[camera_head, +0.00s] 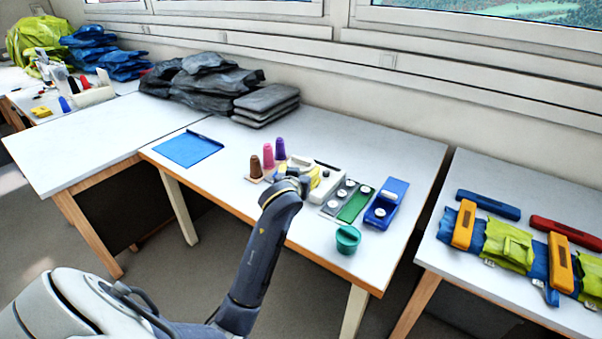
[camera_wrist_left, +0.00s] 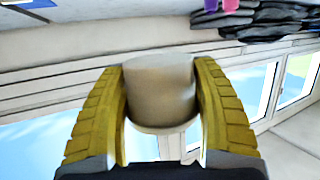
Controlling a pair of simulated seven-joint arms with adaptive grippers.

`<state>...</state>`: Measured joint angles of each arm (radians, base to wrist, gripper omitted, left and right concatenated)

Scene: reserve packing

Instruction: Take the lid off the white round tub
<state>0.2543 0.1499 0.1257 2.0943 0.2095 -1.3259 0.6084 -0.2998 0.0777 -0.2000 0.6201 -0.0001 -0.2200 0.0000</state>
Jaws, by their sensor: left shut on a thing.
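My left gripper (camera_head: 309,178) is over the middle table, beside a white box-like thing (camera_head: 326,188). In the left wrist view its yellow fingers (camera_wrist_left: 160,110) are shut on the sides of an off-white round thing (camera_wrist_left: 160,90), which looks like the white round tub. I cannot make out a seam between lid and body, so I cannot tell whether the fingers grip the lid or the tub. In the head view the gripper and my arm largely hide the held thing. My right gripper is not in view.
A teal round container (camera_head: 347,240) stands near the table's front edge. A blue case (camera_head: 387,204) and a green panel (camera_head: 354,206) lie right of the gripper. Brown (camera_head: 255,167), pink (camera_head: 268,156) and purple (camera_head: 280,149) cones stand left. Dark bags (camera_head: 205,80) lie behind.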

